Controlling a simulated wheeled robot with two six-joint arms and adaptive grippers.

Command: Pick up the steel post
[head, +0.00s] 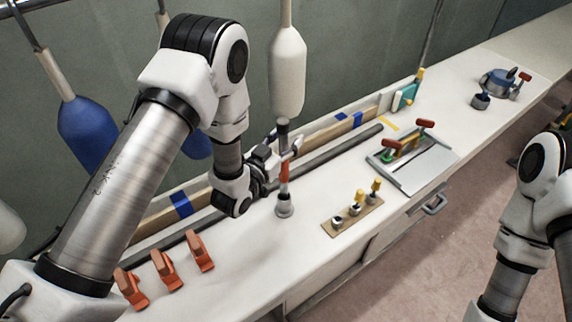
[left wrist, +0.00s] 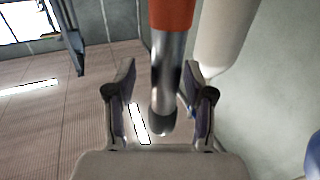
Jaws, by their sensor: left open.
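The steel post (head: 284,172) stands upright on the white bench, with an orange band around its middle and a wider round foot at the bottom. My left gripper (head: 289,147) is at its upper part, above the orange band. In the left wrist view the steel post (left wrist: 170,60) comes down from the top edge, and its rounded end lies between the two fingers of my left gripper (left wrist: 161,105). The fingers are open, with a gap visible on each side of the post. My right arm shows at the right edge of the head view, but its gripper is out of frame.
Several orange clamps (head: 165,268) lie at the bench's near left. A wooden block (head: 352,215) with small yellow-topped fittings and a grey tray (head: 414,165) are right of the post. A white fender (head: 288,75) hangs just behind it. A long dark rail (head: 335,148) runs along the back.

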